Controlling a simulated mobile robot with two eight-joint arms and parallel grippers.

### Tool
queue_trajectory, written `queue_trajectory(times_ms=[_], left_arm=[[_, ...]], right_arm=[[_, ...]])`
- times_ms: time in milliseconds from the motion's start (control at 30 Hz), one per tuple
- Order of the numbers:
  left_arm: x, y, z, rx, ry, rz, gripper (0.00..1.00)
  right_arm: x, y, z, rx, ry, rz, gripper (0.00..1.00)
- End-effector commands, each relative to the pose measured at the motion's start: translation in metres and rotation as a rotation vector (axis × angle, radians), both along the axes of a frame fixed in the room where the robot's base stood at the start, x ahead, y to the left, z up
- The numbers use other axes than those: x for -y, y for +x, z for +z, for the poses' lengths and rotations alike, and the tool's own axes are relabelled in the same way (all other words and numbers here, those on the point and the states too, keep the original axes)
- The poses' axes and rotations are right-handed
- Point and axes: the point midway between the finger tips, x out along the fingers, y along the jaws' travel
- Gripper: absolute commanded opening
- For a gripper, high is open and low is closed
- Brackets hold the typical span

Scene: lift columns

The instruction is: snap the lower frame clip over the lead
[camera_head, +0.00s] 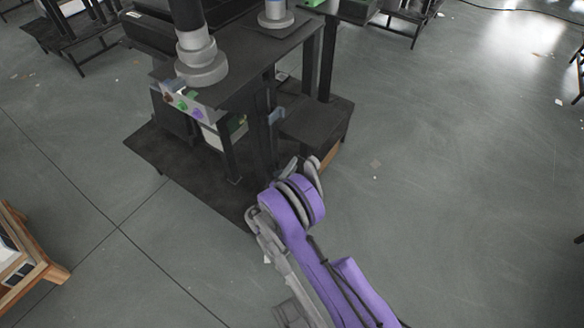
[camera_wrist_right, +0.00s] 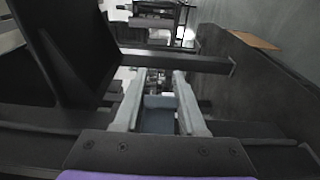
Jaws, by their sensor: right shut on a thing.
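A blue-grey clip (camera_wrist_right: 159,112) lies between the fingers of my right gripper (camera_wrist_right: 158,78) in the right wrist view, and the gripper is shut on it. In the head view my right arm reaches to the lower front corner of the dark frame (camera_head: 262,130), and the wrist hides the fingers and the held clip. Another blue-grey piece (camera_head: 277,116) sits higher on the frame's upright. In the wrist view a dark bar (camera_wrist_right: 180,61) crosses just beyond the fingertips. I cannot make out the lead. My left gripper is not in view.
A low dark box (camera_head: 316,125) stands right of the upright, close to my wrist. A wooden stand (camera_head: 35,265) is at left.

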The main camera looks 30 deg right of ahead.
Motion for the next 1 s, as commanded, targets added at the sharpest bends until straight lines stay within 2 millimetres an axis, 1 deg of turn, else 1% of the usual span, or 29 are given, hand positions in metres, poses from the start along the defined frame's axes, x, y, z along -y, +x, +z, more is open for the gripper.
queue_trajectory(times_ms=[167, 400, 600, 967, 1000], left_arm=[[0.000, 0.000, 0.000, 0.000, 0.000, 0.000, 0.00], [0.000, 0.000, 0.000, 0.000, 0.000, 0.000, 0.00], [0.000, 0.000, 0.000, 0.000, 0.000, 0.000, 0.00], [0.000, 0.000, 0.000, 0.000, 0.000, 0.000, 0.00], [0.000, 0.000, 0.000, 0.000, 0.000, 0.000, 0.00]], right_arm=[[0.002, 0.003, 0.000, 0.001, 0.000, 0.042, 0.00], [0.002, 0.018, 0.000, 0.001, -0.002, 0.260, 0.00], [0.000, 0.027, 0.001, 0.001, -0.002, 0.387, 0.00], [-0.002, 0.029, 0.000, -0.001, 0.000, 0.411, 0.00], [-0.002, 0.029, 0.000, -0.001, 0.000, 0.410, 0.44]])
